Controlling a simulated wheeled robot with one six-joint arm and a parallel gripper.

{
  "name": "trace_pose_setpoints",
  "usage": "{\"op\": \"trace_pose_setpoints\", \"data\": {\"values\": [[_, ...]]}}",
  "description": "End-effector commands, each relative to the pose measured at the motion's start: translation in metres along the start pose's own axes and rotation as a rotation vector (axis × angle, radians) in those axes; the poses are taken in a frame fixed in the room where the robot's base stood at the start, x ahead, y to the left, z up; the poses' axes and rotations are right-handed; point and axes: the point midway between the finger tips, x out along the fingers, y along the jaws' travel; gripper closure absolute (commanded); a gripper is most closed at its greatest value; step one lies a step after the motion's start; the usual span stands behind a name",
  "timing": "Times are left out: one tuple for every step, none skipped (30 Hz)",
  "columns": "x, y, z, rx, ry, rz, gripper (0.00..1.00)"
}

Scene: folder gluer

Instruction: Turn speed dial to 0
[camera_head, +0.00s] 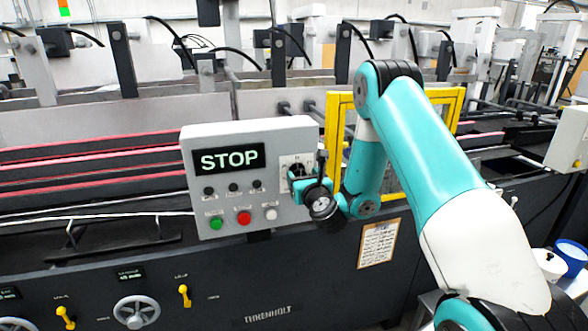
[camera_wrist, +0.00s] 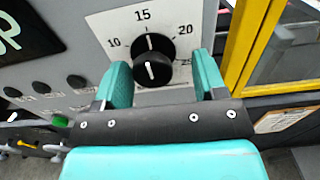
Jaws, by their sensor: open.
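The speed dial (camera_wrist: 152,70) is a black round knob with a white pointer line, on a white scale plate (camera_wrist: 118,22) marked 10, 15, 20 and 25 in the wrist view. Its pointer is turned up, toward 15. The lower part of the scale, with any 0 mark, is hidden behind my gripper. My gripper (camera_wrist: 163,76) is open, with one teal finger on each side of the knob; I cannot tell whether they touch it. In the head view my gripper (camera_head: 308,184) is at the right side of the control box and covers most of the dial.
The grey control box (camera_head: 228,130) has a display (camera_head: 229,159) reading STOP, several black knobs, and green (camera_head: 215,223), red (camera_head: 243,218) and white (camera_head: 271,213) buttons. A yellow frame (camera_head: 333,130) stands close to the right of the box, behind my arm.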

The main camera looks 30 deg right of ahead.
Motion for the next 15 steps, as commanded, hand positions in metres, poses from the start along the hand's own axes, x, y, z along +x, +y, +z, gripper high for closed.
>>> {"op": "trace_pose_setpoints", "data": {"values": [[0.001,0.002,0.000,0.002,0.001,0.003,0.35],[0.001,0.003,0.000,0.001,0.001,0.005,0.35],[0.001,0.005,-0.001,0.003,0.001,0.008,0.35],[0.001,0.007,-0.001,0.001,0.001,0.009,0.35],[0.001,0.008,-0.001,0.002,0.001,0.011,0.35],[0.001,0.009,-0.002,0.001,0.002,0.013,0.35],[0.001,0.010,-0.002,0.002,0.002,0.014,0.35],[0.001,0.011,-0.002,0.002,0.002,0.015,0.35],[0.001,0.012,-0.002,0.001,0.002,0.016,0.40],[0.001,0.012,-0.001,0.001,0.001,0.016,0.47],[0.001,0.012,-0.001,0.001,0.001,0.016,0.54],[0.001,0.012,-0.001,0.001,0.001,0.017,0.63],[0.001,0.012,-0.001,0.001,0.001,0.016,0.70],[0.001,0.012,-0.001,0.001,0.001,0.017,0.77],[0.001,0.012,-0.001,0.001,0.001,0.017,0.84]]}}
